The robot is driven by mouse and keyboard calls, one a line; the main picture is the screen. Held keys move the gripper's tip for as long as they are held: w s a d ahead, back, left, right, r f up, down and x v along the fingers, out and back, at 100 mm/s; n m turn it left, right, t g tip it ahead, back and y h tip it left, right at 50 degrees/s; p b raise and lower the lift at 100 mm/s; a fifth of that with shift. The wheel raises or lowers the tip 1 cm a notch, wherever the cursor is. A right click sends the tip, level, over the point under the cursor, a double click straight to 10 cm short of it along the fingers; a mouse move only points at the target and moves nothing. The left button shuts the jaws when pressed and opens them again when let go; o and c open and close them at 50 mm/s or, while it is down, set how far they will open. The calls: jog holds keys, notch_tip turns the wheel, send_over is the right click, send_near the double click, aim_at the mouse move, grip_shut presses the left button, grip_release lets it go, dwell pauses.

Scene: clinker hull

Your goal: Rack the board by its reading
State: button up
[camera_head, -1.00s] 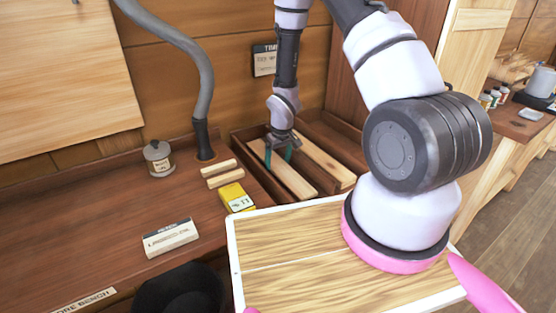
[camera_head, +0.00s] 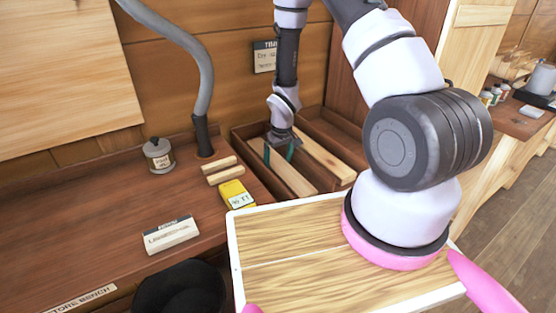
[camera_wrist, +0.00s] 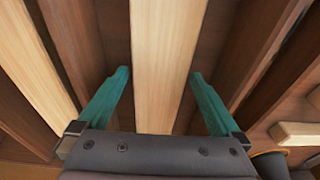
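A rack (camera_head: 250,160) with dark wooden walls stands at the back of the bench and holds pale boards in separate slots. One board (camera_head: 293,178) lies in the left slot and another board (camera_head: 325,158) in the slot to its right. My gripper (camera_head: 279,153) is over the far end of the left-slot board. In the wrist view my gripper (camera_wrist: 159,76) is open, with its teal fingers on either side of the board (camera_wrist: 163,60); I cannot tell whether they touch it. A yellow meter (camera_head: 236,195) with a small display, unreadable here, lies left of the rack.
Two short wooden sticks (camera_head: 221,171) lie behind the meter. A tin (camera_head: 158,155), a label block (camera_head: 170,236) and a grey hose (camera_head: 202,90) are further left. A dark tag (camera_head: 264,57) hangs on the wall. The bench's left middle is clear.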

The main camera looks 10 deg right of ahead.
jog(key=s+d+r+m+t, duration=0.1)
jog(key=s+d+r+m, duration=0.15)
jog(key=r, duration=1.45)
jog(key=s+d+r+m+t, duration=0.1)
jog(key=s+d+r+m, duration=0.15)
jog(key=r, duration=1.45)
jog(key=s+r+m+t+y, duration=0.1)
jog(key=s+r+m+t, duration=0.1)
jog(key=s+r, duration=1.3)
jog(key=shift+s+d+r+m+t, duration=0.15)
jog(key=shift+s+d+m+t, duration=0.25)
jog(key=shift+s+t, duration=0.45)
jog(key=shift+s, duration=0.15)
